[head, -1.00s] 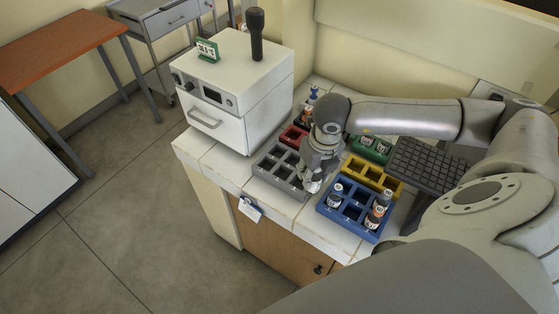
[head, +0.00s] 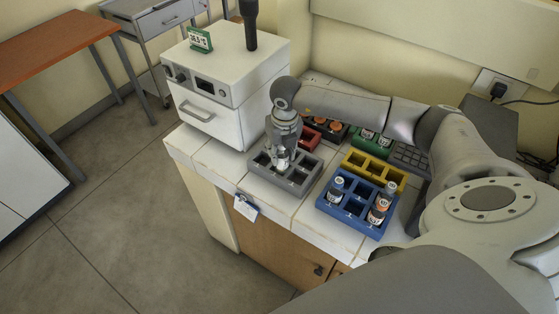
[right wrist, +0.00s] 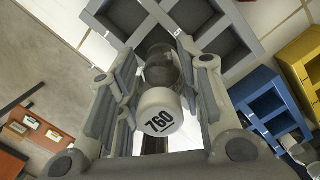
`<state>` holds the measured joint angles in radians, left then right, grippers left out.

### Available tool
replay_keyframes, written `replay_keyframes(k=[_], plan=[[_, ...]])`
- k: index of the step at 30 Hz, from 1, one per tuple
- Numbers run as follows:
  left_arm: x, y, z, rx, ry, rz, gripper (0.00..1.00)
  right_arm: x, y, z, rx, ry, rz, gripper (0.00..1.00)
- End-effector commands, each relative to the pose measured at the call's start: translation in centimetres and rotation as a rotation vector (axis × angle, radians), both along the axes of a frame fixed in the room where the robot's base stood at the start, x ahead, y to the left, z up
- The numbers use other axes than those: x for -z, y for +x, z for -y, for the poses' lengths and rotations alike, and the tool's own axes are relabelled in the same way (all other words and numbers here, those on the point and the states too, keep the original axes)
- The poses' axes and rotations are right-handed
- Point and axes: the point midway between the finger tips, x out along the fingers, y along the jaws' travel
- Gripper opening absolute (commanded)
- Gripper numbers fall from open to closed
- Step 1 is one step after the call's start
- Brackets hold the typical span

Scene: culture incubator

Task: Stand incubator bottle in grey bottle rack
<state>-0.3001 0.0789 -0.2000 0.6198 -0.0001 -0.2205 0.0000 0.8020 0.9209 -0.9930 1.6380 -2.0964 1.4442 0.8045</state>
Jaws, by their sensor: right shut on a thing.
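My right gripper (head: 281,158) is over the grey bottle rack (head: 296,190) and points down. It is shut on a bottle (right wrist: 158,110) with a white cap marked 760, seen between the fingers in the right wrist view. The bottle's lower end is toward the grey rack (right wrist: 235,45), close to its compartments. I cannot tell whether the bottle is inside a compartment or just above one. The rack's compartments that show look empty; some are hidden by the gripper. My left gripper is not in view.
The white incubator (head: 232,95) stands left of the grey rack. A blue rack (head: 345,217) with several bottles is at the right. Yellow (head: 372,166), green (head: 371,141) and red (head: 309,133) racks stand behind. The counter's front edge is close to the grey rack.

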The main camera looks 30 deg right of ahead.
Motion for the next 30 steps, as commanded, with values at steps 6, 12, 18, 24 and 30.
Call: replay_keyframes(k=[6, 12, 18, 24, 30], plan=[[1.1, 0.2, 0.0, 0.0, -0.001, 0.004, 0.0, 1.2, 0.9, 0.0, 0.002, 0.0, 0.001, 0.06], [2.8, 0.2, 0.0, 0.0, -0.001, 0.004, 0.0, 4.1, 1.0, 0.0, 0.001, -0.001, -0.001, 0.06], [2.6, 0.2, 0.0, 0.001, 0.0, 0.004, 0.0, 4.1, 1.0, 0.0, 0.0, 0.0, 0.001, 0.06], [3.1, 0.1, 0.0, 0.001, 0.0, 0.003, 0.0, 4.6, 1.0, 0.0, 0.001, 0.0, 0.001, 0.06], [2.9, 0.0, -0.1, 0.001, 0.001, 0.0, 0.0, 4.4, 0.9, 0.0, 0.001, 0.0, 0.0, 0.56]])
